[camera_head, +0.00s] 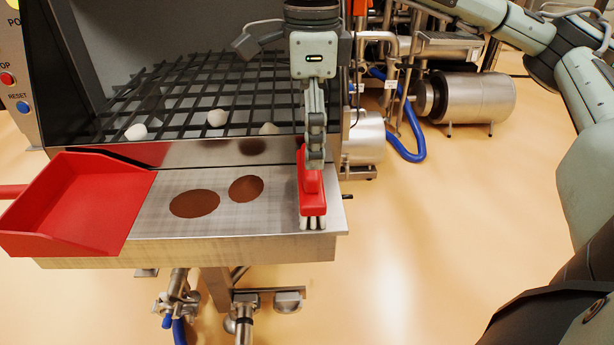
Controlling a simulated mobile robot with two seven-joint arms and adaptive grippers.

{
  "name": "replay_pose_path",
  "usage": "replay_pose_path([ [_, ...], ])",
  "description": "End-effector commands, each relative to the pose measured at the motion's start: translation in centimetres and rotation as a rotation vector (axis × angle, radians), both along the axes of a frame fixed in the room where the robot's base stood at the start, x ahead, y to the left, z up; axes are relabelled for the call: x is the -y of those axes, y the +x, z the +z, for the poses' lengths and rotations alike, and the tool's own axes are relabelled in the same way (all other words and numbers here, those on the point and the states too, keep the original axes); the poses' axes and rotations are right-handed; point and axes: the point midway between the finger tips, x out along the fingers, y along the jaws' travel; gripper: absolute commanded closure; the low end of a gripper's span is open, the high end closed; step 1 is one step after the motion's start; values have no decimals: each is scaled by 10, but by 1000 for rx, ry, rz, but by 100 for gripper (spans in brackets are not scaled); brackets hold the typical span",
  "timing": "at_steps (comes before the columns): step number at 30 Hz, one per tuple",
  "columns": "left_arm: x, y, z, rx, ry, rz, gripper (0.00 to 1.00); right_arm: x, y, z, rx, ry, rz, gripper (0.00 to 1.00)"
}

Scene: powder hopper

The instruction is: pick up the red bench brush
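The red bench brush (313,203) is at the right end of the steel shelf, bristles down, with its pale bristles showing at the near end. My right gripper (315,160) points straight down over the brush, its fingertips at the red handle. The fingers line up one behind the other from this view, so their gap and any grip on the handle are hidden. I cannot tell if the brush is lifted; its bristles look to be at the shelf surface. My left gripper is not in view.
A red dustpan (75,205) lies on the left of the steel shelf (270,222). Two brown powder patches (195,203) lie between it and the brush. Behind is a dark grate (185,95) with several pale lumps (217,117).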

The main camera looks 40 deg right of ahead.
Motion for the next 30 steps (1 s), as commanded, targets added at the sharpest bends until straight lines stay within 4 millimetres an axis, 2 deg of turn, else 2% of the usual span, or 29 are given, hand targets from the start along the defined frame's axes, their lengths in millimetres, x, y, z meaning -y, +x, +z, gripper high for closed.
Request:
replay_pose_path([
  [6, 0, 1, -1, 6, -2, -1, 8, 3, 2, -33, -3, 1, 1, 0],
  [9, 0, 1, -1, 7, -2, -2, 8, 3, 2, -43, -2, 1, 0, 0],
  [17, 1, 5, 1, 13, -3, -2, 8, 2, 2, -46, -1, 2, 1, 0],
  [27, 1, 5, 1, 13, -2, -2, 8, 2, 2, -46, -1, 2, 1, 40],
  [30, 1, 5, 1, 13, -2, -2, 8, 2, 2, -45, 0, 2, 1, 49],
])
